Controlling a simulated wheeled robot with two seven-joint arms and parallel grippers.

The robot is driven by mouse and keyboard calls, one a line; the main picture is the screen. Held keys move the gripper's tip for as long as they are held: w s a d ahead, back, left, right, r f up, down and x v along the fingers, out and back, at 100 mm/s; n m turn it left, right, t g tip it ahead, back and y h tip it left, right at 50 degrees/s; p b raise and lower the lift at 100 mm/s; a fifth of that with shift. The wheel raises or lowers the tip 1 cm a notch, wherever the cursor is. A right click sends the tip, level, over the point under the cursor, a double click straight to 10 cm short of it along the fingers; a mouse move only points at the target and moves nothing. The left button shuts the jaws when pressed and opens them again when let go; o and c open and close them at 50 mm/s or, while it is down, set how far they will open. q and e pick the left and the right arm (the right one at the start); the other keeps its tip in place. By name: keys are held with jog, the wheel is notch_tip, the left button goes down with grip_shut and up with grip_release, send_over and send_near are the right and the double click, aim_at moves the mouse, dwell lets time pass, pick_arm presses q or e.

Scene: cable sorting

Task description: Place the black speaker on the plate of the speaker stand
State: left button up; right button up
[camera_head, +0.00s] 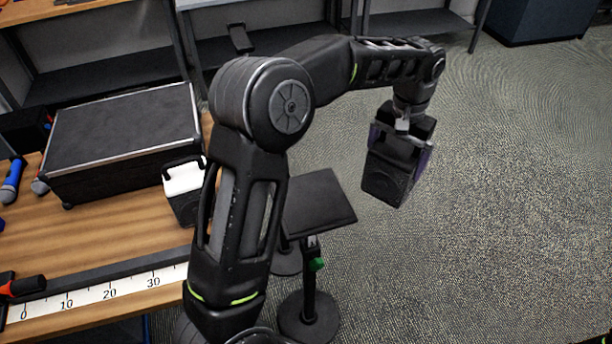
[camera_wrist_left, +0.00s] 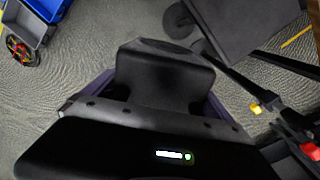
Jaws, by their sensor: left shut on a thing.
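The black speaker (camera_head: 388,177) hangs in the air over the floor, with my left gripper (camera_head: 400,140) shut on it from above. In the left wrist view the speaker (camera_wrist_left: 165,75) shows between the purple-edged fingers. The speaker stand's square black plate (camera_head: 318,203) is to the left of and below the speaker, empty where it shows. Its pole and round base (camera_head: 308,318) stand on the floor; my left arm hides part of the stand. In the left wrist view the plate (camera_wrist_left: 245,25) is at the upper right, apart from the speaker. My right gripper is not in view.
A wooden table (camera_head: 110,225) at left holds a black case (camera_head: 125,140), a white-and-black box (camera_head: 185,190), a blue microphone (camera_head: 12,180) and a ruler strip (camera_head: 100,296). Shelves stand at the back. Open floor (camera_head: 500,200) lies to the right.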

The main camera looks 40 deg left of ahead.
pick_arm(q)
jog(key=shift+w+a+r, duration=0.15)
jog(key=shift+w, duration=0.1)
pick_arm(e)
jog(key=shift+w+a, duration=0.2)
pick_arm(q)
jog(key=shift+s, duration=0.1)
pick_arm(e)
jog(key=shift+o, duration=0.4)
pick_arm(q)
jog(key=shift+a+r, duration=0.1)
jog(key=shift+r, duration=0.05)
pick_arm(e)
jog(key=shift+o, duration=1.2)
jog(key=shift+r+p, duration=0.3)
jog(key=shift+p, duration=0.05)
pick_arm(q)
jog(key=s+a+r+n, duration=0.2)
jog(key=s+a+r, duration=0.8)
jog(key=s+a, duration=0.2)
jog(key=shift+s+r, duration=0.35)
jog(key=shift+s, duration=0.9)
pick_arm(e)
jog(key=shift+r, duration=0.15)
